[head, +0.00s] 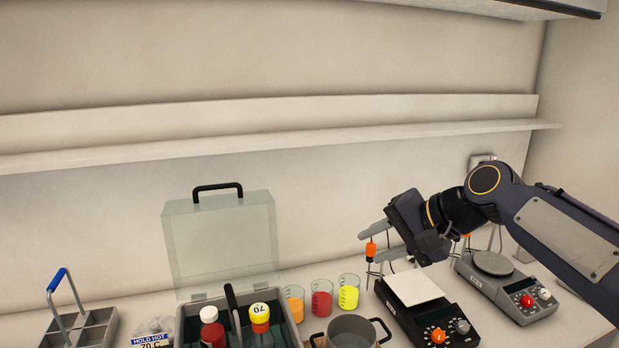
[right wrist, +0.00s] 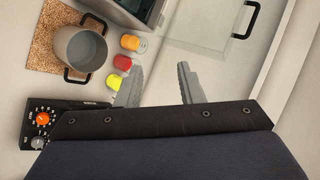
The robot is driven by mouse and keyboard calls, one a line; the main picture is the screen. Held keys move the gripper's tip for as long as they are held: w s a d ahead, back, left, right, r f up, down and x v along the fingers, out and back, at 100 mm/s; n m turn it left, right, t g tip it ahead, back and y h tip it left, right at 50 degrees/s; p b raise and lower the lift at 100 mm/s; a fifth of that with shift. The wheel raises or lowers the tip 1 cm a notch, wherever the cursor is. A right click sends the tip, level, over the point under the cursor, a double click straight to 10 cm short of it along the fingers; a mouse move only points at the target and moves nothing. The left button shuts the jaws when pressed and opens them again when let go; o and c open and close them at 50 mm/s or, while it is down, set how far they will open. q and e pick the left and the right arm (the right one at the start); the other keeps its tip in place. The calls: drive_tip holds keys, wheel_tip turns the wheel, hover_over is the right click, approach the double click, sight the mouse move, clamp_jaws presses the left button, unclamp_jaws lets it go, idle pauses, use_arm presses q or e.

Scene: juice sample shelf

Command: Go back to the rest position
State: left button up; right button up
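My right gripper (head: 368,246) is raised above the black hot plate (head: 430,318) at the right of the head view, with its fingers pointing left. In the right wrist view its two fingers (right wrist: 158,82) are apart, with nothing between them. A small orange-bodied probe (head: 371,250) appears close to the fingertips in the head view; I cannot tell its depth from there. My left gripper is in neither view.
Beakers of orange (head: 295,303), red (head: 322,299) and yellow (head: 349,293) liquid stand beside a grey pot (head: 352,334). An open case (head: 220,240) holds bottles. A second plate device (head: 507,290) is at right. A long shelf (head: 300,133) runs along the wall above.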

drive_tip(key=s+d+f+n+h, duration=0.2)
drive_tip(key=s+d+f, duration=0.2)
drive_tip(key=s+f, duration=0.7)
drive_tip(key=s+d+f+n+h+b, duration=0.1)
drive_tip(key=s+d+f, duration=0.3)
drive_tip(key=s+f, duration=0.7)
drive_tip(key=s+n+h, duration=0.1)
drive_tip(key=s, duration=0.4)
drive_tip(key=shift+s+d+n, duration=0.25)
drive_tip(key=shift+d+n, duration=0.05)
drive_tip(key=shift+d, duration=0.05)
